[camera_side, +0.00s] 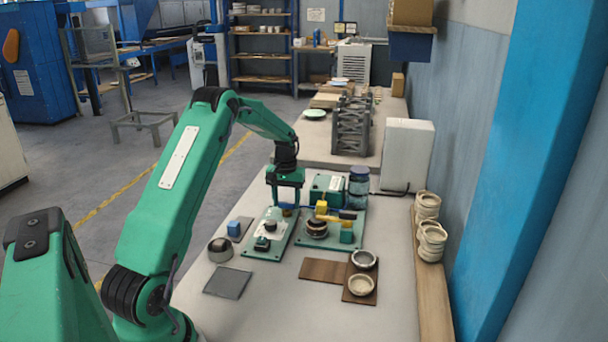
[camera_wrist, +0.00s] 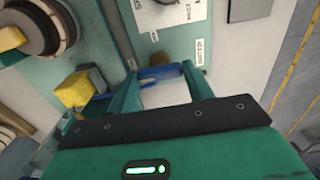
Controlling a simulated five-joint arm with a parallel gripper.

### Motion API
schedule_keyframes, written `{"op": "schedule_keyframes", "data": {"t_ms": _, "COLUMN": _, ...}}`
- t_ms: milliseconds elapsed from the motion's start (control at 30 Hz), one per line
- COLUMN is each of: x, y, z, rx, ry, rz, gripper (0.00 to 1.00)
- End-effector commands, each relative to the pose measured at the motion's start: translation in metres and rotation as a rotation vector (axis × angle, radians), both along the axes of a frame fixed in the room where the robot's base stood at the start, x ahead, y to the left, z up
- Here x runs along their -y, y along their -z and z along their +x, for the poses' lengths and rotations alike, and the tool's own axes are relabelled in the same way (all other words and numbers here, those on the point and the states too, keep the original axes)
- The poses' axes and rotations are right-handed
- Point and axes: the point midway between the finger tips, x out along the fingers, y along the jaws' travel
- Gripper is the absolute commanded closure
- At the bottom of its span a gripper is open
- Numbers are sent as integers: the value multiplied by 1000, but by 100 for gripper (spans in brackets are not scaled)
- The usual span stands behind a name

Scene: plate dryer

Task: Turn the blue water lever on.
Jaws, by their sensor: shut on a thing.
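My gripper (camera_side: 285,203) is low over the upper end of the left green panel (camera_side: 262,248) in the side view. In the wrist view its two green fingers (camera_wrist: 161,76) straddle the blue lever (camera_wrist: 168,71), beside a brass-coloured knob and a label that seems to read WATER. The gripper is shut on the lever. The fingers hide part of it, and in the side view the lever is mostly hidden behind the gripper.
A yellow block (camera_wrist: 75,90) and a round dark-and-cream part (camera_wrist: 35,28) are close to the left finger. A blue jar (camera_side: 358,188) and a green box (camera_side: 327,188) stand right of my gripper. Two bowls (camera_side: 361,284) sit at the front right.

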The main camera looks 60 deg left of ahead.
Motion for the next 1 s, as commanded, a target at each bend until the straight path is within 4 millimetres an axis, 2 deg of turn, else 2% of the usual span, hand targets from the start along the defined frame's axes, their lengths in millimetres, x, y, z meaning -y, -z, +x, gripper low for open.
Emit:
{"op": "schedule_keyframes", "data": {"t_ms": 133, "x": 0, "y": -3, "z": 1, "rx": 3, "ry": -2, "rz": 1, "gripper": 72}}
{"op": "schedule_keyframes", "data": {"t_ms": 167, "x": 0, "y": -3, "z": 1, "rx": 3, "ry": -2, "rz": 1, "gripper": 43}}
{"op": "schedule_keyframes", "data": {"t_ms": 233, "x": 0, "y": -2, "z": 1, "rx": 3, "ry": -2, "rz": 1, "gripper": 29}}
{"op": "schedule_keyframes", "data": {"t_ms": 267, "x": 0, "y": -2, "z": 1, "rx": 3, "ry": -1, "rz": 1, "gripper": 27}}
{"op": "schedule_keyframes", "data": {"t_ms": 667, "x": 0, "y": -4, "z": 0, "rx": 1, "ry": 0, "rz": 1, "gripper": 27}}
{"op": "schedule_keyframes", "data": {"t_ms": 867, "x": 0, "y": -20, "z": 1, "rx": 4, "ry": 0, "rz": 2, "gripper": 27}}
{"op": "schedule_keyframes", "data": {"t_ms": 1000, "x": -1, "y": -39, "z": 1, "rx": 4, "ry": 0, "rz": 3, "gripper": 27}}
